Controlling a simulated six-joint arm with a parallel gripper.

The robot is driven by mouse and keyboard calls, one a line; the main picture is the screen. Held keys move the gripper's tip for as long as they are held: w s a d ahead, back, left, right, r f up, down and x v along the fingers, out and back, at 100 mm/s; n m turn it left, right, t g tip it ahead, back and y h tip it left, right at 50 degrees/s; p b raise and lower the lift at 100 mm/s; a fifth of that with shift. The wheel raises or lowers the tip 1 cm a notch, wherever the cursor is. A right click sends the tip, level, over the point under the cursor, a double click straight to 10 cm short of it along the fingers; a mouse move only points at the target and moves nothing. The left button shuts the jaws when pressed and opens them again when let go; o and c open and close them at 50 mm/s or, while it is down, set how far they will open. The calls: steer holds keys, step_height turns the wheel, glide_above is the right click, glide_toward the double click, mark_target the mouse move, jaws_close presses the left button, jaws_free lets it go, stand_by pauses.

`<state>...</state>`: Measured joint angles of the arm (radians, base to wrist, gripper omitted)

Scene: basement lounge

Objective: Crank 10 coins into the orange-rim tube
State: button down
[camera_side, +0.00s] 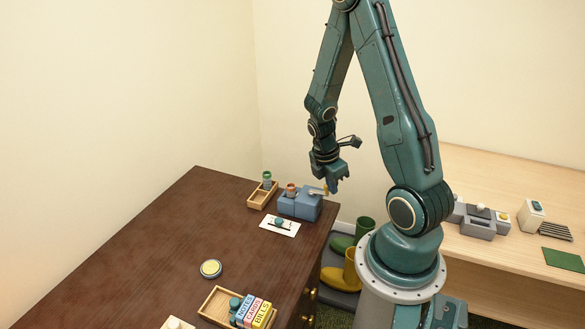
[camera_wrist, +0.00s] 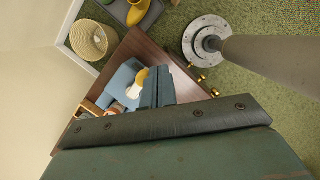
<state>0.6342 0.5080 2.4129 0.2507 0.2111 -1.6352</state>
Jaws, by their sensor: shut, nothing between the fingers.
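The blue coin machine (camera_side: 299,203) stands near the right edge of the dark wooden desk. A small tube with an orange-red rim (camera_side: 291,189) is at its left part; its contents cannot be made out. A tan crank handle (camera_side: 317,190) sticks out at its right end. In the wrist view the blue machine (camera_wrist: 120,80) shows with a yellow and white handle part (camera_wrist: 138,83). My gripper (camera_side: 333,187) is shut and empty, pointing down right beside the crank; whether it touches the crank cannot be told. A green-rimmed tube (camera_side: 267,180) stands in a wooden tray (camera_side: 256,199).
A white card with a dark blue item (camera_side: 280,226) lies before the machine. A round yellow-topped tin (camera_side: 210,268) and a wooden box of labelled blocks (camera_side: 213,306) are nearer. Boots (camera_side: 352,270) stand on the floor beside the desk. The desk's middle is clear.

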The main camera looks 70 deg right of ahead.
steer(key=shift+d+n, duration=0.25)
steer(key=shift+n, duration=0.25)
steer(key=shift+w, duration=0.1)
stand_by(1.1)
steer(key=shift+w+d, duration=0.2)
steer(key=shift+w, duration=0.65)
steer(key=s+a, duration=0.3)
steer(key=a, duration=0.1)
step_height(320, 180, up, 10)
steer(key=s+a, duration=0.1)
steer(key=shift+s+a+f, duration=0.15)
steer(key=shift+s+a, duration=0.15)
steer(key=shift+a, duration=0.1)
